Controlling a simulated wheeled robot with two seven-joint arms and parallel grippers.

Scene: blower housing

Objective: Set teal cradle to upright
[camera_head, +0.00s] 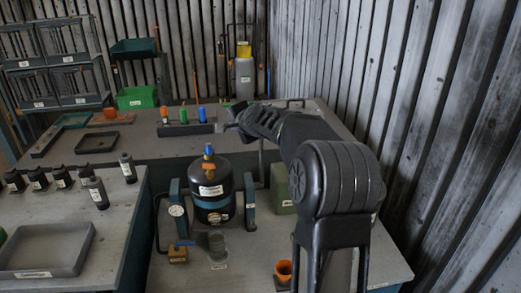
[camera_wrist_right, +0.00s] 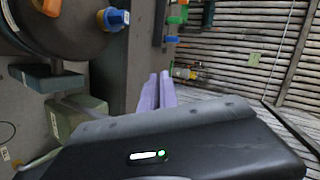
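The teal cradle (camera_head: 176,205) stands on the near workbench in the head view, with one teal post on each side of a round black housing (camera_head: 212,190). The housing has a blue and orange fitting on top. In the wrist view the housing (camera_wrist_right: 80,25) is at upper left, with part of the teal cradle (camera_wrist_right: 45,79) below it. My right gripper (camera_head: 232,126) reaches beyond and above the housing, not touching the cradle. Its pale fingers (camera_wrist_right: 158,92) lie side by side with nothing seen between them. My left gripper is out of view.
A green box (camera_head: 282,190) stands right of the cradle, partly behind my arm. A rack (camera_head: 185,129) with orange, green and blue pieces is on the far bench. Dark bottles (camera_head: 97,193) and a grey tray (camera_head: 45,250) are at left. An orange cup (camera_head: 284,270) is in front.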

